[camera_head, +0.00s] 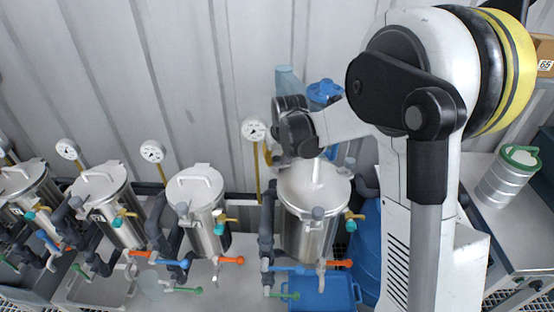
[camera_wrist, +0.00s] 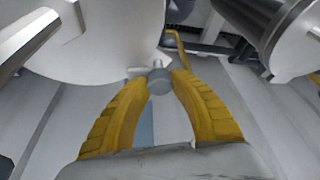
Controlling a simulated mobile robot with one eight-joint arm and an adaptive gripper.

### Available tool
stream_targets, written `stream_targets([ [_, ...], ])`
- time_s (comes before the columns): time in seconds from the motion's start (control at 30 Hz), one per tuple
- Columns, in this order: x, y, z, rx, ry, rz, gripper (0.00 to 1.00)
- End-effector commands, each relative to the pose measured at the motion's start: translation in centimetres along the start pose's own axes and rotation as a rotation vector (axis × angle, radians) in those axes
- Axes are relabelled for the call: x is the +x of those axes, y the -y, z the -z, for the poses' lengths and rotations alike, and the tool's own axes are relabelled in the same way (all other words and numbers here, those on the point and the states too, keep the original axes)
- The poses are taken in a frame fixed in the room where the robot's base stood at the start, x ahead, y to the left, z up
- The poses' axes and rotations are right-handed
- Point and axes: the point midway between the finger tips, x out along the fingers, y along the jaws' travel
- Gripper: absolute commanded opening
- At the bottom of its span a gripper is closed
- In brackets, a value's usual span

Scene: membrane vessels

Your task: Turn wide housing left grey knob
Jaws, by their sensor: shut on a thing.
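The wide housing (camera_head: 308,205) is the large steel vessel with a pale lid, right of the middle in the head view. My gripper (camera_head: 283,160) is at the back left of its lid. In the wrist view the two yellow fingers of my gripper (camera_wrist: 160,76) are closed around a small round grey knob (camera_wrist: 160,82) beside the large pale curved surface of the housing (camera_wrist: 100,40). The knob's front end shows between the fingertips. In the head view my wrist hides the knob, so its turn angle cannot be told.
Several narrower steel housings (camera_head: 198,215) stand in a row to the left. A pressure gauge (camera_head: 254,130) on a yellow pipe is close left of my gripper. Orange (camera_head: 340,263), blue and green valve handles are in front. A blue tray (camera_head: 325,292) is below.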

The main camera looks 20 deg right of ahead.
Motion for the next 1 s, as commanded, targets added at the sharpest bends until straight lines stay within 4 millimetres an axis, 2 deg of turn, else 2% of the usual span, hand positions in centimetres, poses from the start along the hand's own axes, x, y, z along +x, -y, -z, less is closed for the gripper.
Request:
stream_targets([
  [0.33, 0.0, 0.0, 0.1, -0.002, -0.002, 0.000, 0.00],
  [0.37, 0.0, 0.0, 0.1, -0.002, -0.002, 0.000, 0.36],
  [0.4, 0.0, 0.0, 0.1, -0.002, -0.002, 0.000, 0.49],
  [0.43, 0.0, 0.0, 0.1, -0.002, -0.001, 0.000, 0.52],
  [0.77, -0.3, 0.0, 0.0, -0.001, -0.001, 0.000, 0.52],
  [0.87, -1.5, 0.0, 0.0, -0.001, -0.001, 0.000, 0.52],
  [1.0, -4.1, 0.0, 0.0, -0.001, -0.001, 0.000, 0.52],
])
